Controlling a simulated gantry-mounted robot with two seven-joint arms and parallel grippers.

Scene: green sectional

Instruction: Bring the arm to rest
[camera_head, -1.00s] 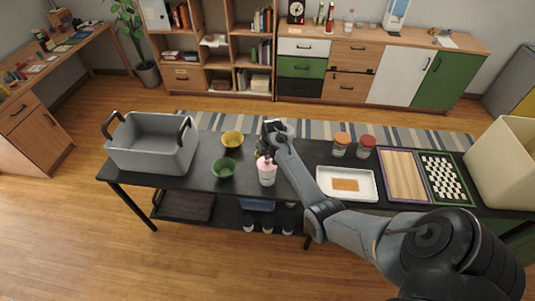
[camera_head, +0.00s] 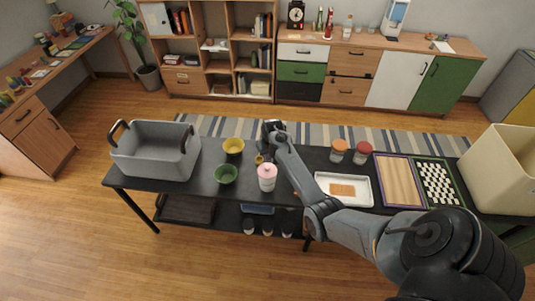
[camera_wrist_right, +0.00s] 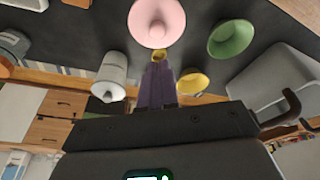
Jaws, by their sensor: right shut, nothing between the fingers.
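My right arm reaches from the lower right of the head view over the black table (camera_head: 205,187). Its gripper (camera_head: 265,155) is shut and empty, behind a pink-lidded jar (camera_head: 267,177). In the right wrist view its dark fingers (camera_wrist_right: 157,85) are together, with the pink lid (camera_wrist_right: 157,22) beyond them and a small yellow thing (camera_wrist_right: 159,55) near the tips. I cannot tell whether the fingers touch anything. My left gripper is not in view.
A yellow bowl (camera_head: 233,146), a green bowl (camera_head: 226,174) and a grey bin (camera_head: 150,164) stand left of the gripper. Right of the arm are two lidded jars (camera_head: 350,151), a white tray (camera_head: 359,199), boards (camera_head: 395,180) and a beige box (camera_head: 502,170).

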